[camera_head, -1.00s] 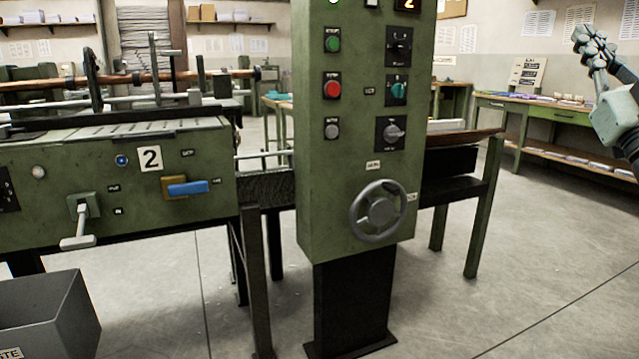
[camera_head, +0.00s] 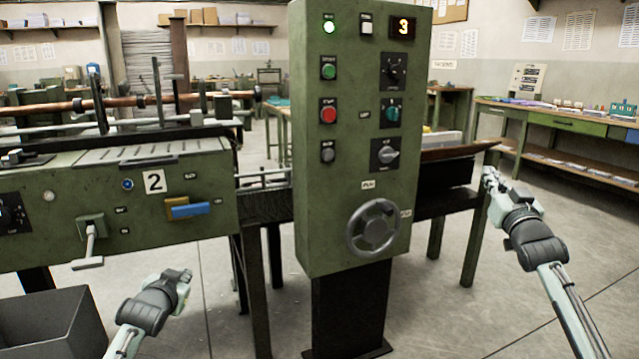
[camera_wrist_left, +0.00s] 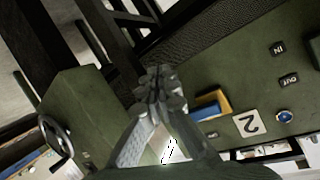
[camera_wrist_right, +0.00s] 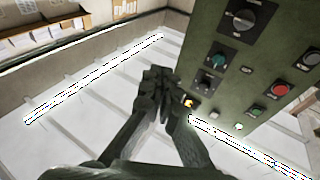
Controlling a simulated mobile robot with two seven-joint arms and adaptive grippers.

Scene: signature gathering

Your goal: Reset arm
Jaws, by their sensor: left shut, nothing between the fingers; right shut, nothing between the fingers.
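My left gripper (camera_head: 178,280) is low at the lower left in the head view, in front of the green machine (camera_head: 80,220) and right of the grey bin. It is shut and empty, and its closed fingers show in the left wrist view (camera_wrist_left: 160,88). My right gripper (camera_head: 490,182) is right of the green control cabinet (camera_head: 350,190), apart from it. It is shut and empty, and its closed fingers also show in the right wrist view (camera_wrist_right: 158,85).
A grey bin (camera_head: 55,325) stands at the lower left. A workbench (camera_head: 560,118) is at the back right. Floor between is clear.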

